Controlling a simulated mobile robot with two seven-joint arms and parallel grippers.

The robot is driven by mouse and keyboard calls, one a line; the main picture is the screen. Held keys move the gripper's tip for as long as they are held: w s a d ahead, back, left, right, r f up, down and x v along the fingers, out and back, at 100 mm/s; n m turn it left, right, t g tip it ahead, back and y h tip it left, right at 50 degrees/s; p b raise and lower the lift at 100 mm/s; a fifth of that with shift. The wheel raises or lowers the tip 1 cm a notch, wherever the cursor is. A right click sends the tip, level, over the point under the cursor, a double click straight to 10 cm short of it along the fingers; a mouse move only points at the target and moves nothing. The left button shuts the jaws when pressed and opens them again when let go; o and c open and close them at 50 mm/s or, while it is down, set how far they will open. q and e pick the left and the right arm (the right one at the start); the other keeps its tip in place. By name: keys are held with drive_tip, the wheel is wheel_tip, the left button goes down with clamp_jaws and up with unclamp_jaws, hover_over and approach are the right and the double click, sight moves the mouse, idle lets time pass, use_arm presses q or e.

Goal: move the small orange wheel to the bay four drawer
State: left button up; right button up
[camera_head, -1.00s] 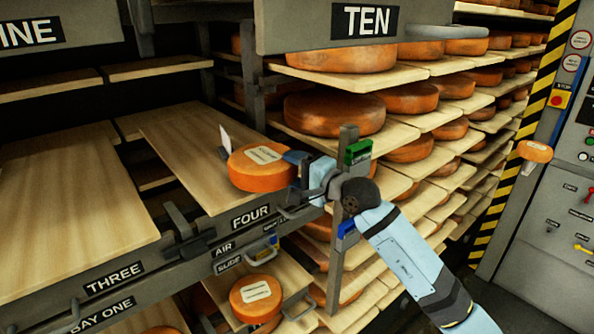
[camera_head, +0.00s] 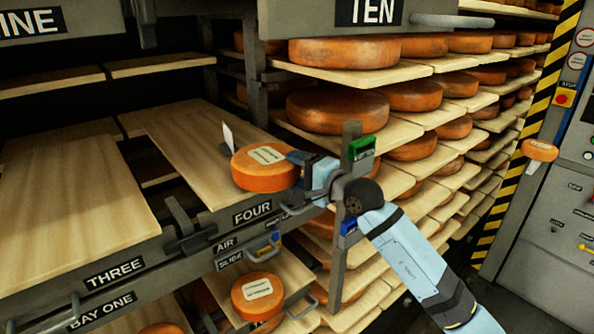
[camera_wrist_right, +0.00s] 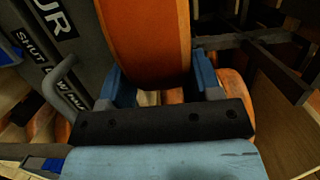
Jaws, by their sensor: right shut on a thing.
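The small orange wheel (camera_head: 264,170) has a pale label on top and sits at the front right of the bay four drawer's board (camera_head: 190,140), over or on the wood; I cannot tell if it touches. My right gripper (camera_head: 298,171) is shut on its right side. In the right wrist view the orange rind (camera_wrist_right: 148,40) stands between the two blue fingers of my right gripper (camera_wrist_right: 160,80). The drawer front bears a FOUR label (camera_head: 252,213). My left gripper is not in view.
A white card (camera_head: 228,138) stands behind the wheel. A grey post (camera_head: 345,200) rises close to my right wrist. Racks of large wheels (camera_head: 338,108) fill the right. Another labelled wheel (camera_head: 257,297) lies on a lower board. The board in bay three (camera_head: 70,200) is bare.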

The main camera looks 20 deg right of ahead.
drive_tip(key=o, duration=1.6)
